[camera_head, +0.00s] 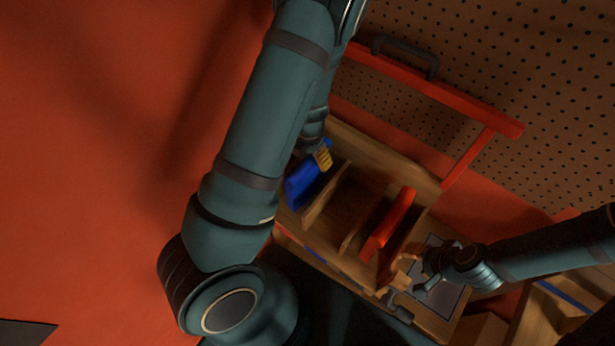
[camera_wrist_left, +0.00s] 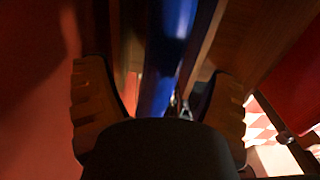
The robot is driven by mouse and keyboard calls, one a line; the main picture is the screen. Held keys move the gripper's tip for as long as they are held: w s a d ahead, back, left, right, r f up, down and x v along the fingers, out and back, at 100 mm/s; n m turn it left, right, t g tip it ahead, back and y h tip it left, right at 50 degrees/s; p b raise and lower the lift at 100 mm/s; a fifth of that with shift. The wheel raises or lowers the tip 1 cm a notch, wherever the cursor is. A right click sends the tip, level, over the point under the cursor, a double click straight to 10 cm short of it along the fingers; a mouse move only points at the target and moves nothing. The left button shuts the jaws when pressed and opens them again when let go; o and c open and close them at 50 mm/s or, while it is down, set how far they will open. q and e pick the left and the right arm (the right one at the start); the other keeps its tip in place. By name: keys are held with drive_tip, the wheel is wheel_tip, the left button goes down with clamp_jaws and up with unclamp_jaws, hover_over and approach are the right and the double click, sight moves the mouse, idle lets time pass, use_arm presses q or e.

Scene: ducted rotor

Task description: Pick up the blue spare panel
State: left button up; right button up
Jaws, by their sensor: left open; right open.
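The blue spare panel (camera_head: 303,187) stands in the leftmost slot of a wooden rack (camera_head: 352,143) in the head view. My left gripper (camera_head: 322,158) is at the panel's upper end, partly hidden behind my own arm. In the left wrist view the blue panel (camera_wrist_left: 172,45) runs between the two spread fingers of my left gripper (camera_wrist_left: 158,110). Gaps show beside it, and I cannot tell whether either finger touches it. My right gripper (camera_head: 402,276) is open and seems empty, at the rack's lower right.
A red panel (camera_head: 390,224) stands in another slot, past wooden dividers (camera_head: 325,196). A grey plate (camera_head: 440,294) lies beside my right gripper. A red frame with a dark handle (camera_head: 405,48) stands behind the rack, before a perforated board (camera_head: 540,90). The red floor at left is clear.

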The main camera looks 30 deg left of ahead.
use_arm(q)
wheel_tip(320, 180, down, 2)
drive_tip(key=shift+f, duration=0.1)
drive_tip(key=c, duration=1.4)
